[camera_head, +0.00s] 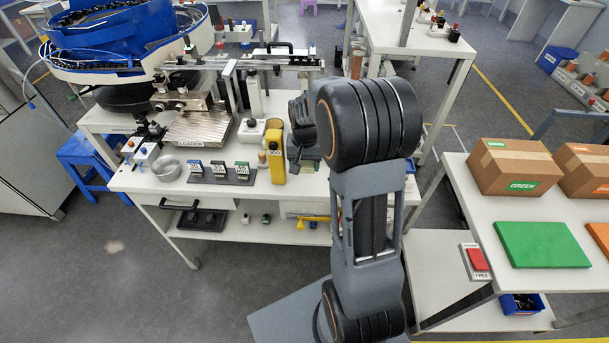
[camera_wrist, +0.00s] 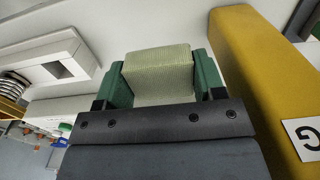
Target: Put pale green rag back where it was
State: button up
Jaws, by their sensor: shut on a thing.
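My gripper (camera_wrist: 160,82), with green fingers, is shut on the pale green rag (camera_wrist: 158,68) in the wrist view. The rag shows as a ribbed, block-like piece between the two fingers, above a white surface. Whether it touches that surface I cannot tell. In the head view the gripper end of my arm is beside the yellow block, over the white workbench (camera_head: 130,182). My arm hides much of that area there, and I cannot make out the rag in that view.
The yellow block (camera_head: 276,157) stands close to my gripper; it also fills the right of the wrist view (camera_wrist: 250,60). A white part with a square opening (camera_wrist: 60,68) is at the left. A metal bowl (camera_head: 166,169) and a dark rack of labelled pieces (camera_head: 238,180) stand along the bench front.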

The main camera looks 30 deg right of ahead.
aim_at(305, 180)
jog(key=shift+f, duration=2.45)
jog(key=shift+f, duration=0.1)
jog(key=o, duration=0.9)
notch_tip(305, 180, up, 12)
jog(key=shift+r, duration=0.15)
